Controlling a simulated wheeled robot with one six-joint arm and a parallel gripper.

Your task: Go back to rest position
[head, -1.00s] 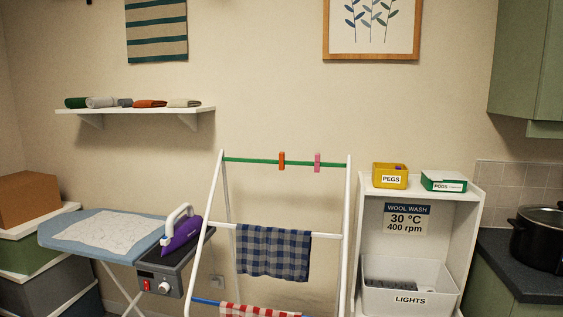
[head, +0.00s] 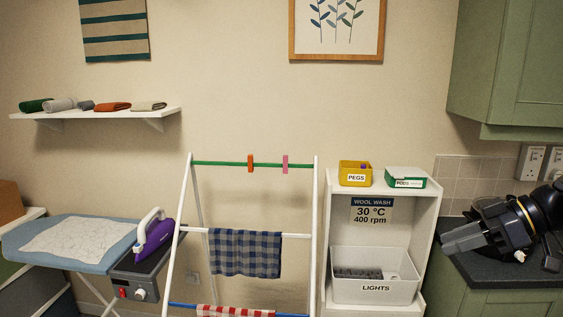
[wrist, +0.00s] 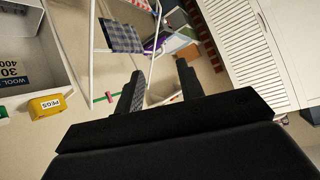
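My gripper (head: 450,240) is in the head view at the right, held in the air in front of the dark counter and green base cabinet. Its arm comes in from the right edge. In the wrist view my gripper (wrist: 159,68) has its two dark fingers apart with nothing between them. It touches nothing that I can see.
A white drying rack (head: 314,230) with checked cloths stands in the middle. Right of it is a white shelf unit (head: 431,215) with a yellow pegs box (head: 355,178). A purple iron (head: 157,238) stands by the ironing board (head: 30,262). A pot (head: 487,208) is partly hidden behind my arm.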

